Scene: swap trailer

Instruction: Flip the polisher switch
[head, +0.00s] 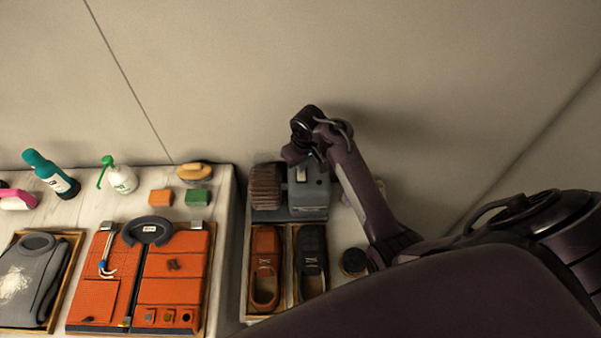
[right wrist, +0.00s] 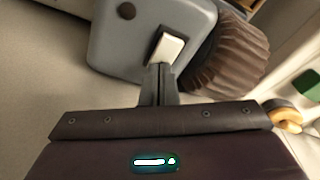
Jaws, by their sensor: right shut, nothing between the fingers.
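The polisher (head: 307,195) is a grey box with a brown ribbed brush roller (head: 265,187) on its left side, standing at the back of the right-hand surface. In the right wrist view the grey polisher body (right wrist: 112,45) carries a pale rocker switch (right wrist: 170,48), with the brown roller (right wrist: 228,62) beside it. My right gripper (right wrist: 160,72) is shut and empty, its fingertips at the lower end of the switch. I cannot tell for sure whether they touch it. In the head view my right gripper (head: 308,158) is above the polisher, its fingers partly hidden. My left gripper is not seen.
Below the polisher, a tray holds an orange shoe (head: 265,268) and a black shoe (head: 311,262). A round dark tin (head: 354,262) is to the right. On the left table are an orange case (head: 92,285), bottles and sponges. The wall is close behind.

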